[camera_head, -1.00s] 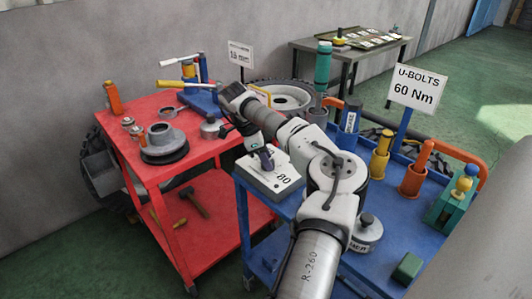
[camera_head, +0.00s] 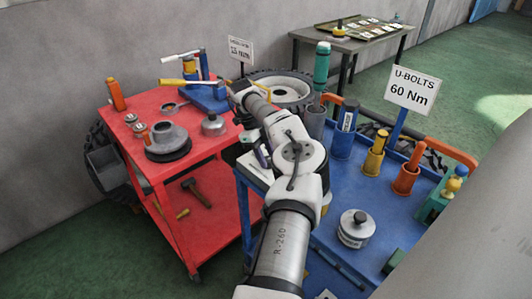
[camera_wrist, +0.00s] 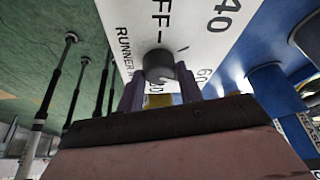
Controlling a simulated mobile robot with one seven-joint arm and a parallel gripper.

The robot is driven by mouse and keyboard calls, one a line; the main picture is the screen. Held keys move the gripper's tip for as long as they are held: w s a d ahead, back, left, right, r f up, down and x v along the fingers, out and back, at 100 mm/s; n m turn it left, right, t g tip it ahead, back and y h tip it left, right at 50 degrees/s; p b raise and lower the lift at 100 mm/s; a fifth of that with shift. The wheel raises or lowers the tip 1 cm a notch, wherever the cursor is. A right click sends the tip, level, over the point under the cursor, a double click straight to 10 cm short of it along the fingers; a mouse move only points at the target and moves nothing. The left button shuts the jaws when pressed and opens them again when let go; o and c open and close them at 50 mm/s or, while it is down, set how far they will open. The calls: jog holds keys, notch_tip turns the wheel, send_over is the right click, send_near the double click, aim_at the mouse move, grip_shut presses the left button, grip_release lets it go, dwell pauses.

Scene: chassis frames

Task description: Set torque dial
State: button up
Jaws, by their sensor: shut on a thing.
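The torque dial is a dark grey round knob (camera_wrist: 159,66) on a white panel (camera_wrist: 205,25) in the wrist view. In the head view the white dial box (camera_head: 252,168) sits at the left end of the blue cart, mostly hidden behind my arm. The knob's pointer cannot be made out. A sign reading "U-BOLTS 60 Nm" (camera_head: 414,90) stands on the blue cart.
The blue cart (camera_head: 338,205) carries a round lidded pot (camera_head: 356,228) and several coloured cylinders in holders. A red cart (camera_head: 185,185) with metal parts stands to the left. A second, smaller sign (camera_head: 240,50) stands behind, its text hard to read.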

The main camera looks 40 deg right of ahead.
dwell(0.4)
jog(key=o, duration=1)
jog(key=p+v, duration=0.2)
jog(key=v, duration=1.1)
jog(key=shift+r, duration=0.45)
